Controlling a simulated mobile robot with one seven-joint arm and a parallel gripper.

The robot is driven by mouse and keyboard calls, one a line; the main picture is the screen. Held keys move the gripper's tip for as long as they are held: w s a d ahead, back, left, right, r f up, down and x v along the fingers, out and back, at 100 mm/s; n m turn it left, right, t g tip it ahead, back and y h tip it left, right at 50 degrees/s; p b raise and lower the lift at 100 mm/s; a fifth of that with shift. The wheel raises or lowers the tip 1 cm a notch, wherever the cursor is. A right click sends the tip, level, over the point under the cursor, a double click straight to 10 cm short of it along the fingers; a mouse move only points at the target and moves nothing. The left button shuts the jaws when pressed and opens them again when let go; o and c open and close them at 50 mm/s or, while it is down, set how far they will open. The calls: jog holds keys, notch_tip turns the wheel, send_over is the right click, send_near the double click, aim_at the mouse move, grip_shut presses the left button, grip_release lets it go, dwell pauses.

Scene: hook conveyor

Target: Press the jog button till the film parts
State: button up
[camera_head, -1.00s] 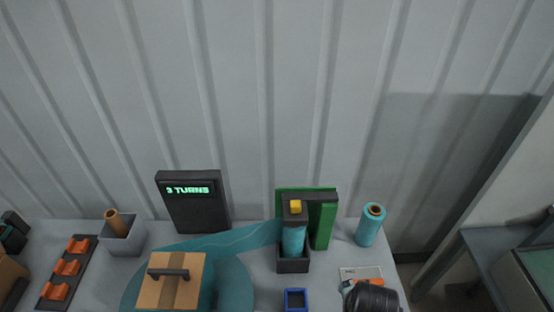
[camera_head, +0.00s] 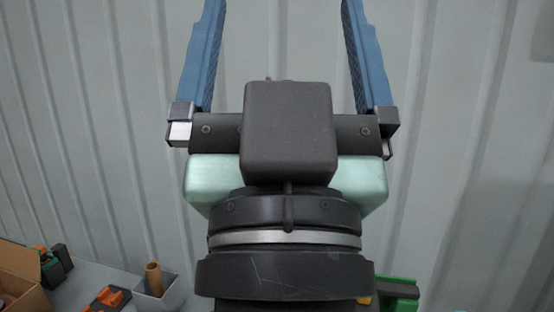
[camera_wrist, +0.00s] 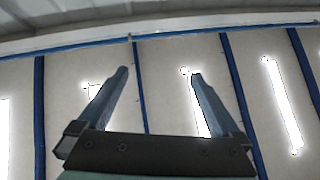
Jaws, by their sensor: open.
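My gripper (camera_head: 283,8) is raised in front of the head camera with its two blue fingers pointing up, wide apart and empty. In the wrist view my gripper (camera_wrist: 160,73) is also open, with nothing between the fingers. A corner of the green machine part (camera_head: 397,287) shows at the lower right of my wrist, with a small yellow bit (camera_head: 364,300) next to it. The film, the wrapped box and the turns display are hidden behind my arm or out of view. I cannot make out a jog button.
At the lower left are a grey bin (camera_head: 158,291) holding a brown tube (camera_head: 153,278), an orange-and-black rack (camera_head: 108,298) and an open cardboard box (camera_head: 22,275). A corrugated wall (camera_head: 450,130) stands behind the bench. The wrist view shows ceiling lights (camera_wrist: 282,105).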

jog(key=shift+s+a+r+t, duration=0.2)
jog(key=shift+s+r+t, duration=0.15)
jog(key=shift+s, duration=0.25)
jog(key=shift+c, duration=0.3)
grip_shut()
dwell(1.0)
